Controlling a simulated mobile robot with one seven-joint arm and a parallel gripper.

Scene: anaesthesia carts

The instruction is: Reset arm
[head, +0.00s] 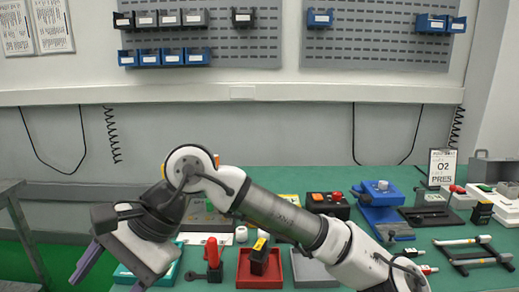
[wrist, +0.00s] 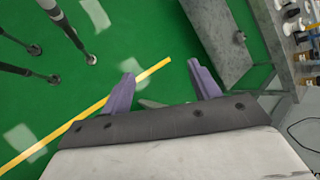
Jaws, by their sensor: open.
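My gripper (head: 108,262) hangs at the lower left in the head view, off the left end of the green bench, pointing down and left. In the wrist view its two purple fingers (wrist: 163,88) stand wide apart with nothing between them. Beyond them is green floor with a yellow line. My arm reaches across from the lower right of the head view and hides part of the bench.
The green bench (head: 325,180) holds a red tray (head: 260,275), a red-handled tool (head: 212,255), a blue fixture (head: 377,200) and a sign (head: 441,166). Blue bins (head: 165,57) hang on the wall pegboard. A grey railing (head: 75,192) stands at left.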

